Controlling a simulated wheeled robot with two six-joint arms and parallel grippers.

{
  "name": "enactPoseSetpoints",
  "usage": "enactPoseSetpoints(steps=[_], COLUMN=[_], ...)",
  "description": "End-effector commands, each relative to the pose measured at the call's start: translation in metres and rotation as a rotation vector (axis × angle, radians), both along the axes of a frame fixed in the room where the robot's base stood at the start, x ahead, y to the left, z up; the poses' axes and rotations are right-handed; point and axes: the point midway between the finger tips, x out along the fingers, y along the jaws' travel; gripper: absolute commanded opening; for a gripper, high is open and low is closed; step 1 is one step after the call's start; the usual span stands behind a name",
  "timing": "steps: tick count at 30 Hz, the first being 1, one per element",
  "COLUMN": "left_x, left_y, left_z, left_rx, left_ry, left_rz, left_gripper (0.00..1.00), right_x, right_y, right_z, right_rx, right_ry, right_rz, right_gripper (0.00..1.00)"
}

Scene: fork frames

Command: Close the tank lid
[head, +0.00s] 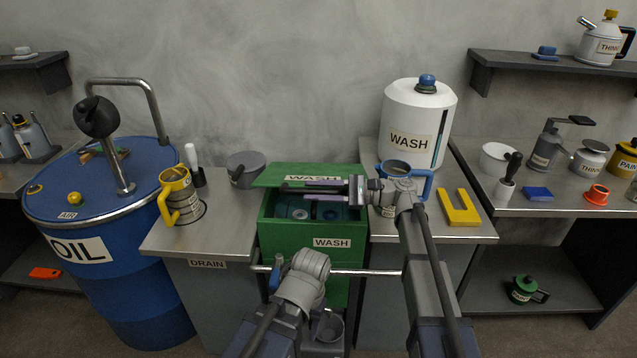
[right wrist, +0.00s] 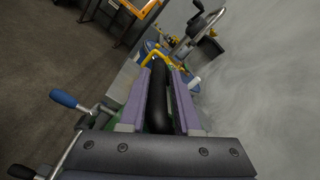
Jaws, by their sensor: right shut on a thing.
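The green tank (head: 332,243), labelled WASH, stands in the gap between two grey counters. Its green lid (head: 335,170), also labelled WASH, is raised a little above the tank's opening, and the dark inside with round fittings shows below it. My right gripper (head: 312,187) reaches in from the right at the lid's front edge. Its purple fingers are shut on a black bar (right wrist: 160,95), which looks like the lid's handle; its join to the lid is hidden. My left arm's wrist is low in front of the tank, and its fingers do not show.
A metal rail (head: 350,272) crosses the tank's front. A yellow mug (head: 178,196) stands on the left counter beside the blue OIL drum (head: 98,245). A blue-handled mug (head: 397,168), a white WASH container (head: 415,120) and a yellow U-shaped block (head: 460,208) are on the right.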

Motion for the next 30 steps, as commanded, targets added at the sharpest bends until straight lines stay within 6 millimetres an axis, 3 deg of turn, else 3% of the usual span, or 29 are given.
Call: enactPoseSetpoints(steps=[1,12,21,26,27,30], left_x=[0.0,0.0,0.0,0.0,0.0,0.0], left_y=[0.0,0.0,0.0,0.0,0.0,0.0], left_z=[-0.025,-0.096,-0.126,-0.122,-0.122,-0.122], left_rx=[0.0,0.0,0.0,0.0,0.0,0.0], left_ry=[0.0,0.0,0.0,0.0,0.0,0.0], left_rz=[0.0,-0.001,-0.001,-0.001,-0.001,-0.001], left_gripper=[0.56,0.56,0.56,0.56,0.56,0.56], right_x=[-0.006,-0.022,-0.024,-0.024,-0.024,-0.024], right_y=[-0.001,-0.001,-0.001,-0.001,-0.001,-0.001], right_z=[-0.025,-0.096,-0.126,-0.122,-0.122,-0.122], right_rx=[0.0,-0.001,-0.001,-0.001,-0.001,-0.001], right_ry=[-0.032,-0.251,-0.259,-0.258,-0.258,-0.259], right_rz=[-0.005,-0.004,-0.004,-0.004,-0.004,-0.004], right_gripper=[0.0,0.0,0.0,0.0,0.33,0.44])
